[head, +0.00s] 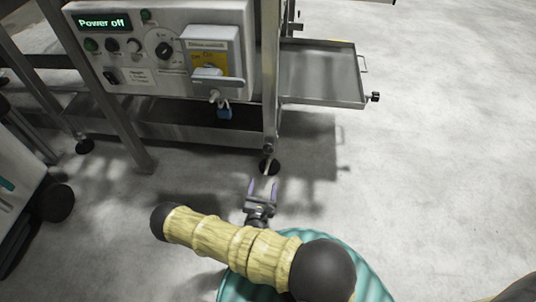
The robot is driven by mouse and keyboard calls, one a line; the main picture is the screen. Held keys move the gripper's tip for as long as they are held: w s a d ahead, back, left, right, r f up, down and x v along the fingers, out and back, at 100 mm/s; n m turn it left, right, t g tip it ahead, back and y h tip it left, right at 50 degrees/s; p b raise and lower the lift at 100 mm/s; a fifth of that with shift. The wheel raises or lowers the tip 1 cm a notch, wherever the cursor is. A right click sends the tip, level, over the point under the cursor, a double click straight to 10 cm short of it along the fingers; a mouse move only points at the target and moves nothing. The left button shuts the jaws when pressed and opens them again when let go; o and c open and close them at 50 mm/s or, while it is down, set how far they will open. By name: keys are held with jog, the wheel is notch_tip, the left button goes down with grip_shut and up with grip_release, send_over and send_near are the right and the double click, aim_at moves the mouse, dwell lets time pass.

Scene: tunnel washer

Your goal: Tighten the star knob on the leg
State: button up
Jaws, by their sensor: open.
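The machine's metal leg (270,110) stands upright in the middle of the head view and ends in a dark round foot (269,167) on the floor. A small dark part shows low on the leg, just above the foot; I cannot tell whether it is the star knob. A black knob (375,97) shows at the outer corner of the side tray, not on this leg. My gripper (263,183) is open and empty, just in front of the foot in the picture, with its two fingers pointing toward the leg. No contact with the leg can be made out.
A metal tray (320,75) juts out to the right. A wheeled white unit (25,185) stands at the left. The concrete floor at the right is clear.

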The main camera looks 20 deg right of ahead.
aim_at(268, 151)
jog(key=b+x, duration=0.2)
jog(key=x, duration=1.3)
jog(key=shift+w+d, duration=0.1)
jog(key=shift+w, duration=0.25)
jog(key=c, duration=1)
